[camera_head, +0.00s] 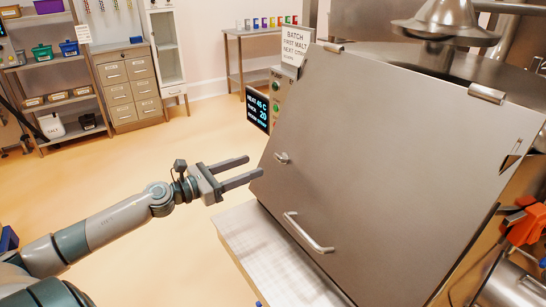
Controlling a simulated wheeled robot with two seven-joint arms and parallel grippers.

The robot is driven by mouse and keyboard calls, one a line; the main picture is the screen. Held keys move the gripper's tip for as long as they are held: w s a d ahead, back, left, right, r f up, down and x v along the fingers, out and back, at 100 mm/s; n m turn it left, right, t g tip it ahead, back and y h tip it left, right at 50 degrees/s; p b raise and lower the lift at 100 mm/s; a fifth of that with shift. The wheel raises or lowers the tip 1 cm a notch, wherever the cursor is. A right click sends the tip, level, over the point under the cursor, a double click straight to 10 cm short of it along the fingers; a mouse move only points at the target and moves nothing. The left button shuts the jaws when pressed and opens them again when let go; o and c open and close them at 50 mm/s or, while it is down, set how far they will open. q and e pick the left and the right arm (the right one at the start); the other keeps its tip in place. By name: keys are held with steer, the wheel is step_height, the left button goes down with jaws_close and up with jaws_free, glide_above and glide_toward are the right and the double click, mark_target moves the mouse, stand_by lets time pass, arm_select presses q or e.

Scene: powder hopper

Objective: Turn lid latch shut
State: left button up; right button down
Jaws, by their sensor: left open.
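A large flat grey metal lid (385,170) slopes down across the right half of the head view, with hinges along its top edge. A small lid latch (282,158) sits near its left edge. A bar handle (308,233) is fixed lower on the lid. My left gripper (253,168) is open and empty, just left of the latch. Its two fingers point right toward the lid's left edge, and I cannot tell whether they touch it. My right gripper is not in view.
A control panel (258,111) with a lit display and a "BATCH" sign (296,46) stand behind the lid's left edge. A pale platform (265,255) lies below the lid. An orange clamp (527,222) is at right. Drawers (128,85) and shelves stand far left; the floor between is clear.

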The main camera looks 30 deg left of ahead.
mark_target(277, 156)
arm_select(q)
steer(key=p+x, duration=0.1)
steer(key=x, duration=0.4)
steer(key=shift+w+d+r+p, duration=0.15)
steer(key=shift+w+p, duration=0.2)
steer(key=shift+p+x, duration=0.55)
steer(key=shift+x, duration=1.25)
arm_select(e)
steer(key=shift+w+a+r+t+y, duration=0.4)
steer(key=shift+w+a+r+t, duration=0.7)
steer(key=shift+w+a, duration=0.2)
arm_select(q)
steer(key=shift+s, duration=0.1)
steer(key=c, duration=1)
steer(key=shift+c, duration=0.2)
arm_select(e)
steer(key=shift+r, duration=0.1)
